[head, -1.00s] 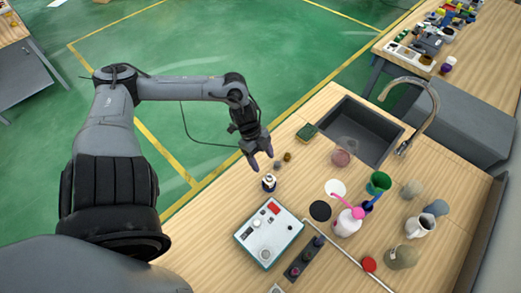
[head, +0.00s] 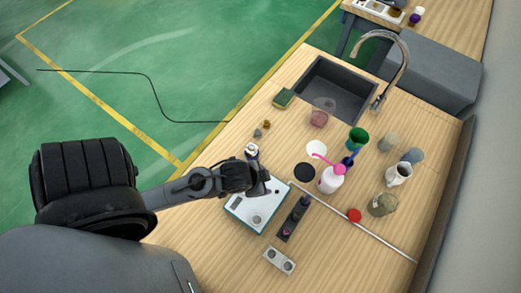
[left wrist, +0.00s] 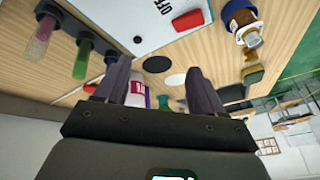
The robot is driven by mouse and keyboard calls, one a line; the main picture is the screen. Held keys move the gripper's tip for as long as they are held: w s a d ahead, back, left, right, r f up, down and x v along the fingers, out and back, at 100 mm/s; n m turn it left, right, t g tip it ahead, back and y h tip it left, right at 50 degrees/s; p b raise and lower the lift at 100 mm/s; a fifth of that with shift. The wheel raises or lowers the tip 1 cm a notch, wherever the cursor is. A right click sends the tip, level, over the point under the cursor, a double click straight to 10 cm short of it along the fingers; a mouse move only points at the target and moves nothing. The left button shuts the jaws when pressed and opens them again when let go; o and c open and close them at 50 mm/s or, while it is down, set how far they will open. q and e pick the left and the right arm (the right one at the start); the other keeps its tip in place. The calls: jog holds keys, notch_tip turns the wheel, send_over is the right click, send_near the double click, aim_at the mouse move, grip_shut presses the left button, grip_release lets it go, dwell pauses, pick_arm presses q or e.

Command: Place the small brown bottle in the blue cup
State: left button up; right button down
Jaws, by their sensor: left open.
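A small brown bottle (head: 267,124) stands near the counter's left edge; an amber-brown bottle also shows at the upper right of the left wrist view (left wrist: 251,40). Another dark blue item (head: 348,160) stands beside a green cup. My left gripper (head: 270,186) is over the white device, open and empty, with its fingers (left wrist: 160,88) apart in the left wrist view. My right gripper is not in view.
The white device (head: 243,212) lies under my left gripper. A sink (head: 335,90) with a tap and a sponge (head: 284,98) are at the back.

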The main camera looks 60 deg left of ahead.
pick_arm(q)
jog(key=shift+n+g+h, duration=0.4)
jog(key=shift+n+g, duration=0.3)
jog(key=d, duration=0.1)
jog(key=s+d+r, duration=0.1)
jog(key=s+d, duration=0.1)
jog(key=shift+s+d+r, duration=0.15)
jog(key=shift+s+r, duration=0.1)
jog(key=shift+r, duration=0.1)
